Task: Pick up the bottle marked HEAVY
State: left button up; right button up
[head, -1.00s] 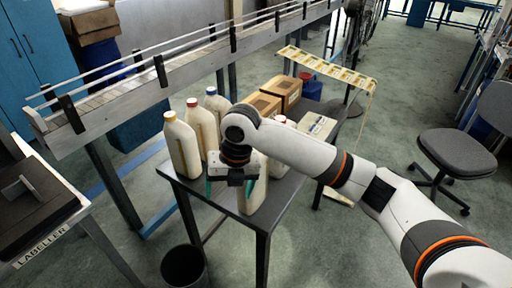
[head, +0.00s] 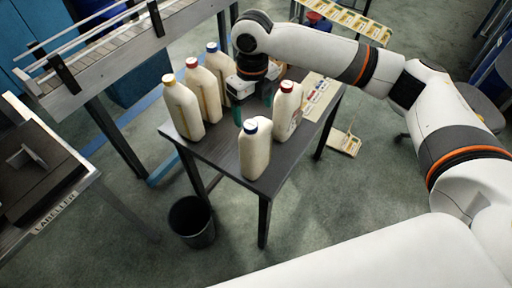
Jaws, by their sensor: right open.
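Several cream bottles stand upright on the dark table (head: 222,150). At the left are a yellow-capped bottle (head: 183,103), a red-capped bottle (head: 203,92) and a blue-capped bottle (head: 220,68). A second blue-capped bottle (head: 255,152) stands near the front edge, and a second red-capped bottle (head: 287,112) stands behind it to the right. I cannot read a HEAVY mark on any of them. My right gripper (head: 253,106) is open, pointing down between the left group and the right red-capped bottle, behind the front blue-capped one. Its fingertips are partly hidden. My left gripper is out of view.
A conveyor (head: 130,45) runs along the upper left. A labeller (head: 40,165) stands at the left, and a black bin (head: 191,221) is on the floor in front of the table. Label sheets (head: 318,95) lie at the table's right. My right arm crosses the upper right.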

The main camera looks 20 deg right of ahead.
aim_at(252, 122)
jog(key=f, duration=0.1)
jog(key=f+p, duration=0.1)
jog(key=f, duration=0.1)
jog(key=s+f, duration=0.1)
jog(key=shift+a+f+p, duration=0.15)
jog(key=shift+a+p, duration=0.1)
jog(key=shift+p, duration=0.05)
jog(key=shift+w+f, duration=0.15)
jog(key=shift+f, duration=0.15)
